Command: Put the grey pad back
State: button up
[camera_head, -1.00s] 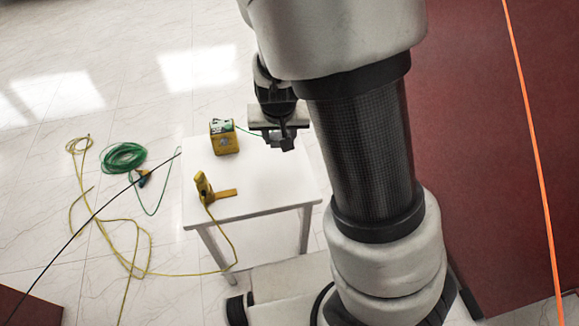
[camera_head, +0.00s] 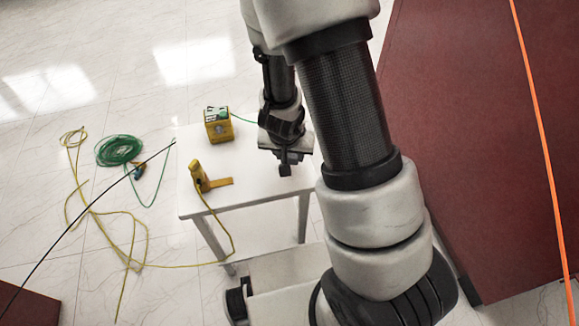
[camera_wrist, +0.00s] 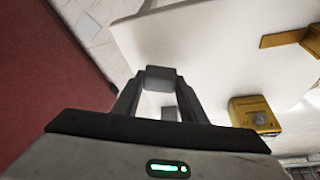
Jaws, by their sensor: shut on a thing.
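My gripper (camera_wrist: 158,92) is shut on the grey pad (camera_wrist: 160,78), a small dark grey block held between its fingertips in the wrist view. In the head view my gripper (camera_head: 286,163) is over the right part of the white table (camera_head: 248,192), and the pad shows only as a small dark shape at its tip. In the wrist view the white tabletop (camera_wrist: 215,55) lies behind the pad. I cannot tell whether the pad touches the table or hangs just above it.
A yellow box (camera_head: 218,125) with a green lead stands at the table's back. A yellow handheld tool (camera_head: 198,177) lies near the front left. Green cable (camera_head: 120,150) and yellow cable (camera_head: 130,235) lie on the floor at left. A dark red surface (camera_head: 480,130) is at right.

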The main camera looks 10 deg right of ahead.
aim_at(289, 160)
jog(key=shift+f+b, duration=1)
jog(key=shift+f, duration=0.8)
jog(key=shift+f, duration=0.1)
jog(key=shift+f, duration=0.15)
jog(key=o, duration=1)
jog(key=shift+r, duration=0.2)
